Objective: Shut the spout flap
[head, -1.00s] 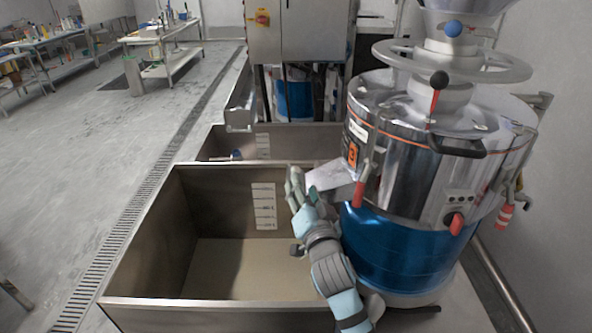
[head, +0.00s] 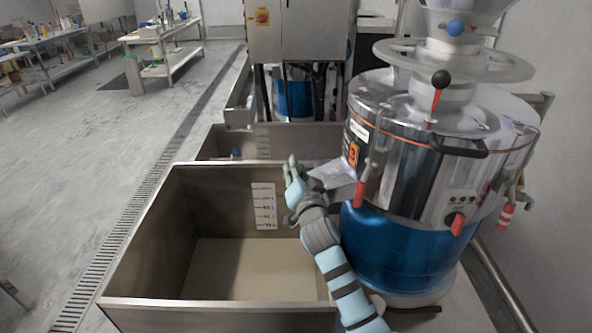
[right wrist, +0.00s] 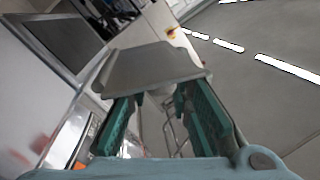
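The grinder (head: 405,255), chrome above and blue below, stands at the right in the head view. Its short metal spout (head: 338,175) sticks out left over the bin. The flap is hard to tell from the spout. My right gripper (head: 292,165) is beside the spout's left end, above the bin. The right wrist view shows its two green-padded fingers (right wrist: 162,112) apart, with nothing gripped between them. A flat grey plate (right wrist: 152,68) lies across the finger ends there and partly hides them. It looks like part of the spout or flap. Contact is unclear. My left gripper is out of view.
A large open metal bin (head: 140,235) stands below the spout. A second bin (head: 225,135) is behind it. A red-handled lever (head: 361,190) hangs close right of the spout. A control cabinet (head: 300,30) stands at the back.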

